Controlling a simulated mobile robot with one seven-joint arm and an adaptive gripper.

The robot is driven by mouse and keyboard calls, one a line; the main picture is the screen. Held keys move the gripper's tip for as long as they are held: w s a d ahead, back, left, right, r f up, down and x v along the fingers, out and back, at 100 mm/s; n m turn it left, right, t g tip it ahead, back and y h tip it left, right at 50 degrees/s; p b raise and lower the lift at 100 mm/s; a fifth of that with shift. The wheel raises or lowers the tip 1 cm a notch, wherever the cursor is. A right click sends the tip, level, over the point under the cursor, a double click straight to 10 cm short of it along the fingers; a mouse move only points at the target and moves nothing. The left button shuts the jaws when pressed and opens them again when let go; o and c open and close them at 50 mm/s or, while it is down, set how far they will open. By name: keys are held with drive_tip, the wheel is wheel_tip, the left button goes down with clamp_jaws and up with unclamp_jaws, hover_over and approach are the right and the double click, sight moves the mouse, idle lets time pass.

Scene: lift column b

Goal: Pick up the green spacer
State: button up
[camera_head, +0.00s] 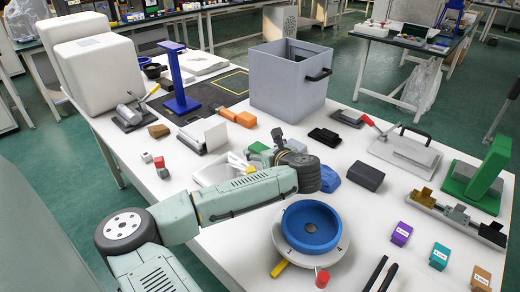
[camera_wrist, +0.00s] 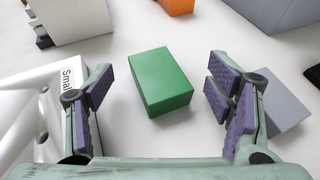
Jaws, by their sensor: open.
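The green spacer (camera_wrist: 160,80) is a plain green block lying on the white table in the wrist view. My gripper (camera_wrist: 161,90) is open, with one purple-padded finger on each side of the block and a clear gap to both. The block lies between and slightly beyond the fingers, with nothing held. In the head view, my arm reaches over the table and its wrist (camera_head: 298,168) hides most of the gripper. A small green patch just left of the wrist may be the spacer, but I cannot tell.
A white bin labelled "Small" (camera_wrist: 38,100) stands close by the left finger. A grey block (camera_wrist: 280,105) lies behind the right finger. Orange blocks (camera_head: 237,117) and a large grey bin (camera_head: 290,85) stand farther back. A blue-and-white round fixture (camera_head: 311,226) is nearer.

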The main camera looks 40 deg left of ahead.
drive_tip(key=shift+w+a+f, duration=0.15)
drive_tip(key=shift+w+a, duration=0.05)
drive_tip(key=shift+a, duration=0.1)
drive_tip(key=c, duration=1.6)
